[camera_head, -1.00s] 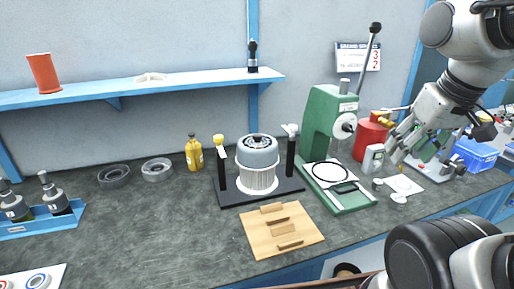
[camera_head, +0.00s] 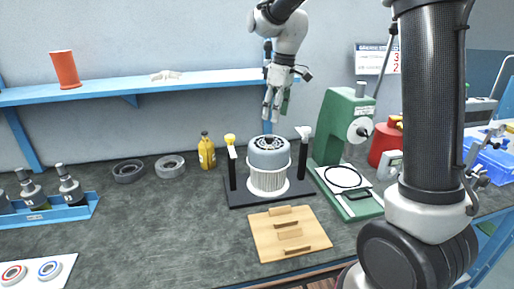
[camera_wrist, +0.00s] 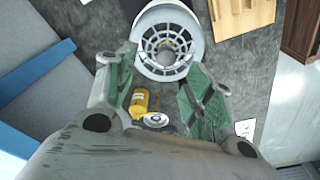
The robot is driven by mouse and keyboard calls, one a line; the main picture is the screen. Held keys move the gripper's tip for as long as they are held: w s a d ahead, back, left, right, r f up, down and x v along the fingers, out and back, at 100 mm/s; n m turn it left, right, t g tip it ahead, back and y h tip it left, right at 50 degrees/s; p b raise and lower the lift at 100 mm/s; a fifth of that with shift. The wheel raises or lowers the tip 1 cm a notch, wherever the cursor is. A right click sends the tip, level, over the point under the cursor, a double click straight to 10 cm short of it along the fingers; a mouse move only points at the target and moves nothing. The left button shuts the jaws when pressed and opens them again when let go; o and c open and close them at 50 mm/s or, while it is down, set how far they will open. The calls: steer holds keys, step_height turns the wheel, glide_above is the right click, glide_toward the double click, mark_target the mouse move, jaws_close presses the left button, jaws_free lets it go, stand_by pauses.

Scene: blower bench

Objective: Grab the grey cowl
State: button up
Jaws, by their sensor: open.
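The grey cowl (camera_head: 268,152) is a rounded cap with a vented top. It sits on a white ribbed cylinder (camera_head: 268,180) on a black stand (camera_head: 240,195). My gripper (camera_head: 271,112) is open and empty, pointing down above the cowl, with a gap between fingertips and cowl. In the wrist view the cowl (camera_wrist: 168,42) shows its round slotted top beyond the open green-padded fingers (camera_wrist: 160,82), towards the picture's top. The cowl's far side is hidden in the head view.
A green press (camera_head: 340,130) stands close right. A wooden board (camera_head: 288,234) is in front. A blue-edged shelf (camera_head: 170,88) runs behind.

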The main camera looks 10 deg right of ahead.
mark_target(269, 136)
steer(key=shift+n, duration=0.6)
steer(key=f, duration=0.2)
steer(key=a+f, duration=0.1)
steer(key=f, duration=0.4)
steer(key=shift+s+a+f, duration=0.1)
steer(key=shift+a+f, duration=0.25)
steer(key=shift+a, duration=0.05)
jaws_close()
